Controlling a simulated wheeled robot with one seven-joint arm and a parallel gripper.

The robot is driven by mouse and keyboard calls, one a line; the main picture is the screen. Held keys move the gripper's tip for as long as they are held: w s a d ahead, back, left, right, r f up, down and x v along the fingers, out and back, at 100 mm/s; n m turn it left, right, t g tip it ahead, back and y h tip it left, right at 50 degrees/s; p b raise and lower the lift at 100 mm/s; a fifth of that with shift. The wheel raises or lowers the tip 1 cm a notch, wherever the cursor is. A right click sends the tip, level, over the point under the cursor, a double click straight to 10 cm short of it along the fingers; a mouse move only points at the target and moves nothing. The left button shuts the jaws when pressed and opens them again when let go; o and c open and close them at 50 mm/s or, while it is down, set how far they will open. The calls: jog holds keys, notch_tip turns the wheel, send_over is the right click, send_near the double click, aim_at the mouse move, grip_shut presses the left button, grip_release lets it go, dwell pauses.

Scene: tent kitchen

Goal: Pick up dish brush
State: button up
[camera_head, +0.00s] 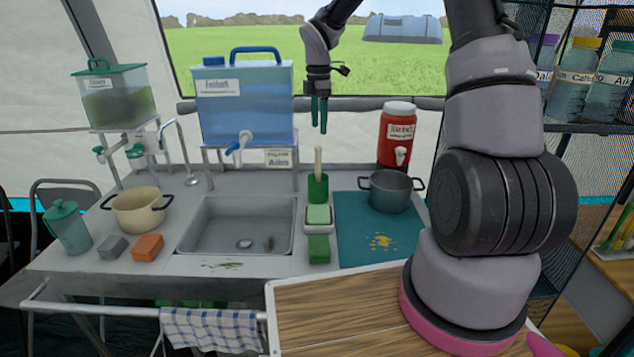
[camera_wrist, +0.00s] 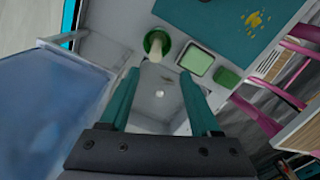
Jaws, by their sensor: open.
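The dish brush (camera_head: 318,162) stands upright in a green holder (camera_head: 318,188) at the right of the sink, with its pale handle pointing up. Its lower end is hidden in the holder. In the wrist view the brush handle (camera_wrist: 155,50) shows end-on in the round green holder (camera_wrist: 157,42), just beyond my fingertips. My gripper (camera_head: 319,131) has teal fingers pointing down and hangs above the brush, apart from it. In the wrist view my gripper (camera_wrist: 160,73) is open and empty.
A light green sponge (camera_head: 319,215) and a green block (camera_head: 319,249) sit in front of the holder. The sink (camera_head: 240,212) lies left. A blue water container (camera_head: 245,100) stands behind left. A grey pot (camera_head: 390,190) and red dispenser (camera_head: 397,133) stand right.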

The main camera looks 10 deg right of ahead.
aim_at(318, 158)
jog(key=shift+w+a+f+n, duration=0.1)
jog(key=shift+w+f+n, duration=0.15)
jog(key=shift+f, duration=0.25)
jog(key=shift+w+a+f+n, duration=0.1)
jog(key=shift+w+f+n, duration=0.1)
jog(key=shift+f, duration=0.3)
notch_tip(318, 158, down, 5)
jog(key=shift+f, duration=0.1)
jog(key=f, duration=0.5)
jog(key=shift+w+d+f, duration=0.1)
jog(key=shift+d, duration=0.1)
grip_shut()
